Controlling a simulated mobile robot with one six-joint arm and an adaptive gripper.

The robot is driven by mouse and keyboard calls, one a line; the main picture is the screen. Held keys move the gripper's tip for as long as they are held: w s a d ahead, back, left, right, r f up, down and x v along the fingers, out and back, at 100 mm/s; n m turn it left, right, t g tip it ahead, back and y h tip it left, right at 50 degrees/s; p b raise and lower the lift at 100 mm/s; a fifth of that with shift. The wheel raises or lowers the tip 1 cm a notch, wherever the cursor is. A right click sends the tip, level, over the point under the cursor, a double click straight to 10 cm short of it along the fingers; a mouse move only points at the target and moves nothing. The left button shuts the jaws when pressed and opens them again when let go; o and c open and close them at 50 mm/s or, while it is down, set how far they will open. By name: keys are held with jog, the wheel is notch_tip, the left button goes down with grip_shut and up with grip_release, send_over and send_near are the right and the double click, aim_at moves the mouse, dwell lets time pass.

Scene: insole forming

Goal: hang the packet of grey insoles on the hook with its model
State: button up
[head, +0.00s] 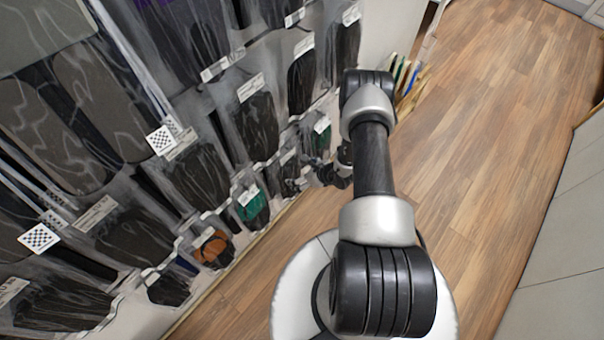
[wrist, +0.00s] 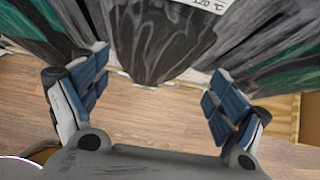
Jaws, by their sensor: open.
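Several dark grey packets hang on the wall at left in the head view; I cannot tell which is the task's packet of grey insoles. One grey packet (wrist: 160,40) in clear wrap hangs in front of my gripper (wrist: 157,75) in the wrist view, under a white label (wrist: 195,4) reading "120 °C". My gripper is open and empty. Its blue-padded fingers stand left and right of that packet's lower end; I cannot tell whether they touch it. In the head view my gripper (head: 325,174) is small and partly hidden, close to the lower row. No bare hook is clearly visible.
Green packets hang on both sides, one nearer (head: 252,206) and one farther (head: 322,135). An orange packet (head: 212,248) hangs nearer still. Larger grey packets (head: 255,122) hang above. Checkered markers (head: 39,237) are on the wall. The wooden floor (head: 480,130) at right is clear.

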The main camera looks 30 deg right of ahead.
jog(key=shift+r, duration=0.1)
jog(key=v, duration=1.1)
jog(key=shift+s+r, duration=0.2)
jog(key=shift+r, duration=0.15)
jog(key=shift+d, duration=0.1)
